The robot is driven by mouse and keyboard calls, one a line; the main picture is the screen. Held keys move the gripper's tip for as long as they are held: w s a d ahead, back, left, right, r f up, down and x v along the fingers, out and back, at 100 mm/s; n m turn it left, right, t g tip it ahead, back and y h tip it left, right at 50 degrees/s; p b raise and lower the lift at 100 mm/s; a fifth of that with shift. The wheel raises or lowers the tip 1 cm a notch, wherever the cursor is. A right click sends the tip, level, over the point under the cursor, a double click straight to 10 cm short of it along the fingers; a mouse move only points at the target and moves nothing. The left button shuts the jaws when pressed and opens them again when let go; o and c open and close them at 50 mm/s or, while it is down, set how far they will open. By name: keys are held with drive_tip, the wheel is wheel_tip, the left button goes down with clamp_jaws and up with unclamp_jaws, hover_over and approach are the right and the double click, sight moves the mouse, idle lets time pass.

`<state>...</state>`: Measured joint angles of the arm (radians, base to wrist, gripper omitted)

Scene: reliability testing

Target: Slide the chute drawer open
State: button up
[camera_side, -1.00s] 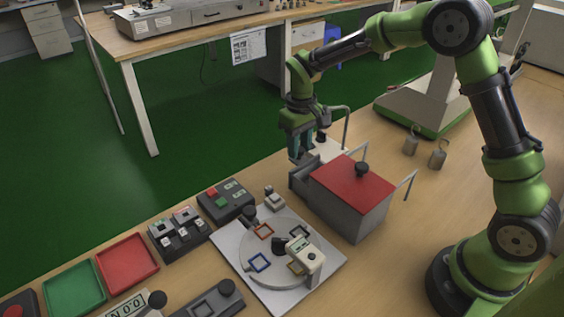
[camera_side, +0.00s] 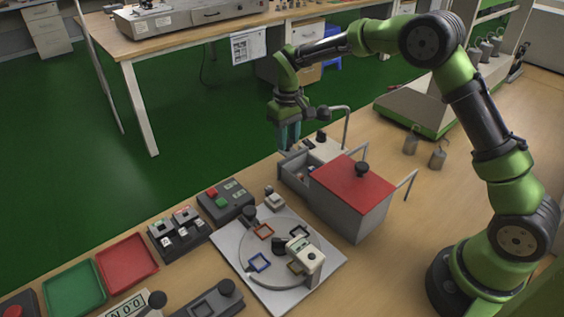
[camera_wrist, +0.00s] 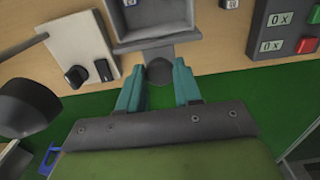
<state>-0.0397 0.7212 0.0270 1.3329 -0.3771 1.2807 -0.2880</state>
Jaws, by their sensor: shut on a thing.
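The chute drawer (camera_side: 291,180) is a grey open-topped tray sticking out of the left side of a grey box with a red lid (camera_side: 352,183). In the wrist view the drawer (camera_wrist: 121,36) shows at the top, with a dark round knob (camera_wrist: 160,72) on its front tab. My gripper (camera_side: 288,143) is at the drawer's outer end. Its teal fingers (camera_wrist: 159,84) stand on both sides of the knob, shut on it. Small items lie inside the drawer; the part under the lid is hidden.
A white plate with dark knobs (camera_wrist: 78,52) and a bent pipe stands just behind the drawer. In front are a round turntable (camera_side: 270,270) on a white base and a button box (camera_side: 226,200). Green floor lies beyond the table edge.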

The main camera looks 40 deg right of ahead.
drive_tip(key=o, duration=0.6)
drive_tip(key=shift+c, duration=0.2)
drive_tip(key=shift+r, duration=2.55)
drive_tip(key=shift+f, duration=0.35)
drive_tip(key=shift+s+a+f+m, duration=0.1)
drive_tip(key=shift+s+f+m, duration=0.25)
drive_tip(key=shift+s, duration=0.3)
drive_tip(key=s+r+m+t+y, duration=0.1)
drive_tip(key=s+r+t, duration=0.2)
drive_tip(key=s, duration=1)
drive_tip(key=s+r+m+t+y, duration=0.1)
drive_tip(key=s+r+t, duration=0.3)
drive_tip(key=s+r, duration=0.5)
drive_tip(key=s+m, duration=0.1)
drive_tip(key=s, duration=0.3)
drive_tip(key=shift+s+r, duration=0.15)
drive_tip(key=shift+r, duration=0.2)
